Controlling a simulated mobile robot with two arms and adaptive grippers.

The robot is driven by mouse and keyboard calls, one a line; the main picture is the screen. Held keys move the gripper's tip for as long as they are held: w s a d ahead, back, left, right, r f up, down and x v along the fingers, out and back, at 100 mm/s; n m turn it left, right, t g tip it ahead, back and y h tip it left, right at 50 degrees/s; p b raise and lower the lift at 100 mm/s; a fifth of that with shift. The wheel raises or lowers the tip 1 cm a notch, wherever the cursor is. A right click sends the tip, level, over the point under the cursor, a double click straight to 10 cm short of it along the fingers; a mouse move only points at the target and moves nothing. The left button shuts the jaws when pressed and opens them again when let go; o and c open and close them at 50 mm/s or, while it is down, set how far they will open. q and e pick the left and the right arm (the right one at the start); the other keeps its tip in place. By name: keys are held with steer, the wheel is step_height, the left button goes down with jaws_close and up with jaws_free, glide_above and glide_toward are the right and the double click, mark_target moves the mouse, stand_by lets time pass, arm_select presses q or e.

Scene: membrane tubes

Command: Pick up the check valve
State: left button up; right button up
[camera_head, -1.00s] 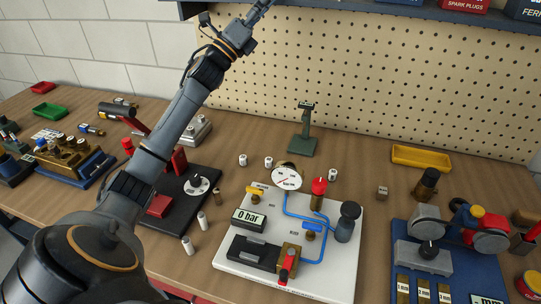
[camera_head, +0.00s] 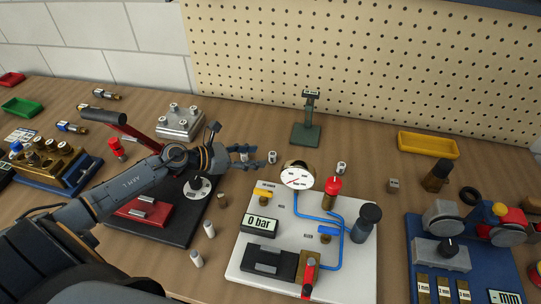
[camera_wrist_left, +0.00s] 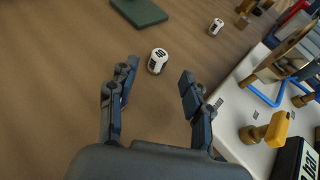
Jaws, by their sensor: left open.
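I cannot tell for sure which part is the check valve. My right gripper is not in view.
A white test board (camera_head: 245,283) with a gauge (camera_head: 297,176) and blue tubing stands to the right of the gripper. A green stand (camera_head: 305,134) is behind it. A black station (camera_head: 175,230) lies under my arm. Bare wood lies around the white cylinders.

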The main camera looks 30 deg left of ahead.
mark_target(269, 162)
arm_select(q)
steer(key=p+x, duration=0.1)
steer(key=x, duration=0.4)
steer(key=shift+w+d, duration=0.1)
steer(key=shift+w, duration=0.15)
steer(key=shift+c, duration=0.4)
jaws_close()
